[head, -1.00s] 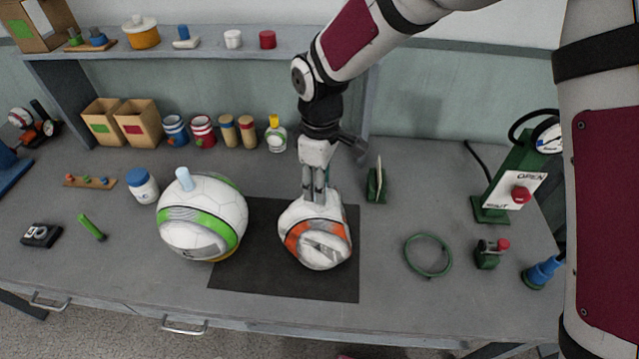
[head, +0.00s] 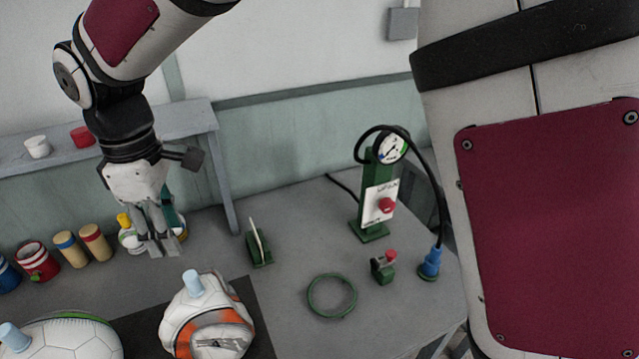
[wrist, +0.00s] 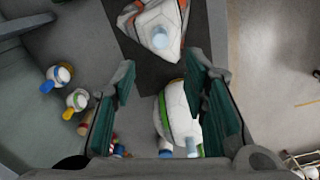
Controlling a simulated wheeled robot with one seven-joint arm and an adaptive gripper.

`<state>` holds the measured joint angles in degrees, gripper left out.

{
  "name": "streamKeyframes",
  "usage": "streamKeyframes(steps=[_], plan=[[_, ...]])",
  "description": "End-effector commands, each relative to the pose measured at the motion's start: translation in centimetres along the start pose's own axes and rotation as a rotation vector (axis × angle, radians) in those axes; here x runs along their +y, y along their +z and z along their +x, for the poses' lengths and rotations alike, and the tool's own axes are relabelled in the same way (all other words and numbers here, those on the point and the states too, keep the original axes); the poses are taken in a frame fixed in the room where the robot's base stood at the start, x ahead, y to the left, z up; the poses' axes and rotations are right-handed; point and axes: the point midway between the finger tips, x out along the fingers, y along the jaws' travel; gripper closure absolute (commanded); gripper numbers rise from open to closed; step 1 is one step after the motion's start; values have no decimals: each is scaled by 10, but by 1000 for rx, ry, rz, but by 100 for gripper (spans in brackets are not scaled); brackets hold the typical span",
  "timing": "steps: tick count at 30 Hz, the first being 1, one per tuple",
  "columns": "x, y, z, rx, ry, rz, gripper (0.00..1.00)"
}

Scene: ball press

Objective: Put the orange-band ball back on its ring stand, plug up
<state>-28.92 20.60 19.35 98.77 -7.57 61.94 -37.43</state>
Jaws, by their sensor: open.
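The orange-band ball (head: 228,310), white with an orange band, looks dented and sagging. It rests on the dark mat (head: 262,320) with its pale blue plug (head: 193,284) pointing up. It also shows at the top of the wrist view (wrist: 150,22). My gripper (head: 160,248) is open and empty, above and behind the ball in the head view, clear of it. In the wrist view its fingers (wrist: 160,75) are spread wide with nothing between them. A thin green ring (head: 332,296) lies on the table to the right; I cannot tell whether it is the ring stand.
A green-band ball (head: 65,338) with a plug stands left of the mat. A green press with a gauge (head: 380,185), a red-knobbed valve (head: 384,266) and a blue nozzle (head: 429,264) stand right. Cans (head: 95,242) line the back left.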

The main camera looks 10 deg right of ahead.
Motion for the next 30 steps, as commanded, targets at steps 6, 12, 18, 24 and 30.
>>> streamKeyframes(steps=[6, 12, 18, 24, 30], plan=[[8, 45, -28, 14, 57, 147, 60], [3, 141, -72, 61, 162, 485, 60], [-27, 231, -99, 139, 254, 845, 60], [-74, 302, -105, 251, 328, 1191, 60], [-110, 337, -97, 353, 368, 1426, 60]])
